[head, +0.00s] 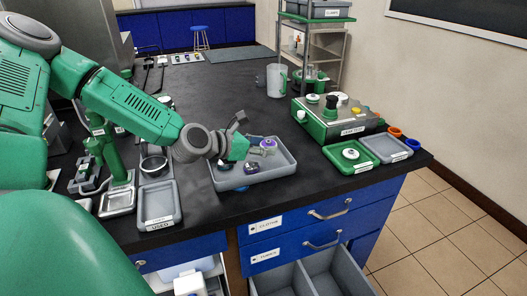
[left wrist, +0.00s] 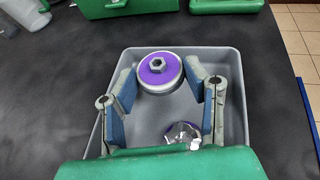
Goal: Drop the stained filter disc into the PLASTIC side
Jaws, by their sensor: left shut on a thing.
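My left gripper (head: 258,148) reaches over the grey tray (head: 283,177) in the middle of the bench. In the left wrist view its two fingers (left wrist: 172,82) are shut on a round disc (left wrist: 158,65), purple with a pale rim and a hex-shaped centre. The disc also shows purple at the fingertips in the head view (head: 269,143). I cannot make out stains on it. A shiny metallic piece with purple on it (left wrist: 183,132) lies in the tray below the fingers. No PLASTIC label is readable. My right gripper is not in view.
An open grey drawer (head: 327,262) with a divider is at the bench front, below two closed blue drawers. A tray labelled USED (head: 161,203) sits left. A green box (head: 335,123) and two small trays (head: 384,148) stand right. Bare bench lies behind the grey tray.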

